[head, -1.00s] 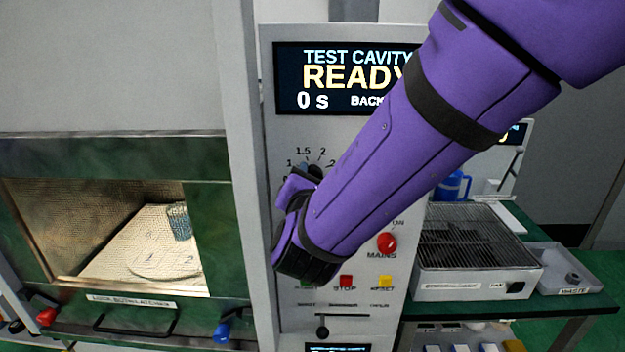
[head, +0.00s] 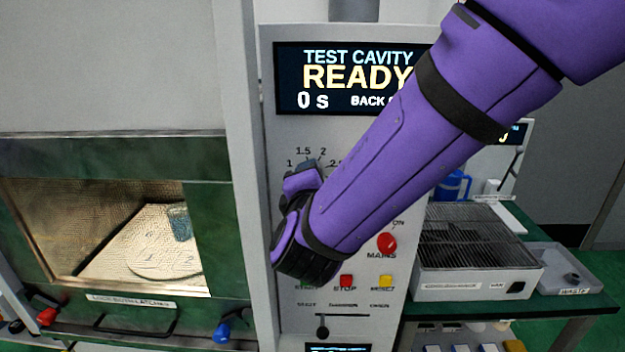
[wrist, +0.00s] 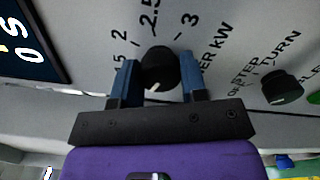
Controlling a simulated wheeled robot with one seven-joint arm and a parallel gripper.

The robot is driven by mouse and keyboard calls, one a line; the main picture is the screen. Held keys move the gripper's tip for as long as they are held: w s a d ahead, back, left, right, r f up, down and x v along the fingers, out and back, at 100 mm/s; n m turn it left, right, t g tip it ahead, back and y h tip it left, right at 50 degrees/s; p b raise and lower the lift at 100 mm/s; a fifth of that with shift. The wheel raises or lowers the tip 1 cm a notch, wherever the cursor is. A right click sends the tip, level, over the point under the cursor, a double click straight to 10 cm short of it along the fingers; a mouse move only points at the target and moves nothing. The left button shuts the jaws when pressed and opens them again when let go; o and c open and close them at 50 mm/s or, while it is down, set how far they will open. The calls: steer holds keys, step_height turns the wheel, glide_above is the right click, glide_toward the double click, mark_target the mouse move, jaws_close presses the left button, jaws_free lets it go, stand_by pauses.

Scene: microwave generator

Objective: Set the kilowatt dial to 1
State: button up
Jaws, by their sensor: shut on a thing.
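The kilowatt dial (wrist: 158,66) is a round black knob with a white pointer mark on a pale panel. In the wrist view the mark points down and slightly left. Printed figures 2, 2.5 and 3 show around it; the figure by the mark is hidden. My gripper (wrist: 160,78) has its blue fingers on both sides of the dial and is shut on it. In the head view my gripper (head: 307,168) and arm cover the dial; the labels 1, 1.5 and 2 show above it.
The display (head: 345,78) above reads READY and 0 s. A red mains knob (head: 387,243), red stop button (head: 346,281) and yellow button (head: 386,281) lie below right. Another black knob (wrist: 282,87) is to the right in the wrist view. The cavity window (head: 120,235) is left.

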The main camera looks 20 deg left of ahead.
steer(key=shift+m, duration=0.5)
steer(key=o, duration=0.9)
steer(key=shift+o, duration=0.2)
steer(key=v, duration=1.1)
steer(key=shift+w, duration=0.1)
